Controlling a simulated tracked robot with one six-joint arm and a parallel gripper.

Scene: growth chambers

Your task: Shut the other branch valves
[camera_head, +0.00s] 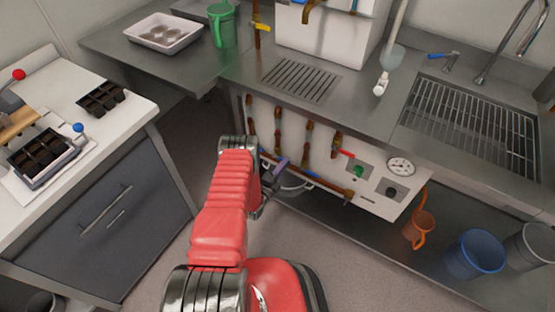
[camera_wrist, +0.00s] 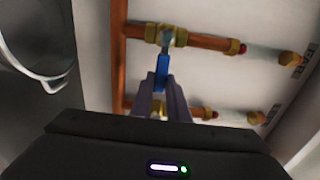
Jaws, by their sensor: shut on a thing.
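A white panel (camera_head: 322,161) under the counter carries several upright copper branch pipes in the head view. A red lever (camera_head: 346,154) sits near its right-hand pipe. My gripper (camera_head: 277,172) is low at the panel's left part. In the wrist view my gripper (camera_wrist: 162,88) is shut on a blue valve lever (camera_wrist: 162,68). That lever hangs from a brass valve (camera_wrist: 166,38) and lies across its copper branch pipe (camera_wrist: 208,42). A second branch pipe (camera_wrist: 194,111) runs parallel below; my fingers partly hide its valve end.
A gauge (camera_head: 401,166) and a green knob (camera_head: 359,171) are on the panel's right. A grey cabinet (camera_head: 107,221) is at left. A round metal rim (camera_wrist: 45,78) shows in the wrist view.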

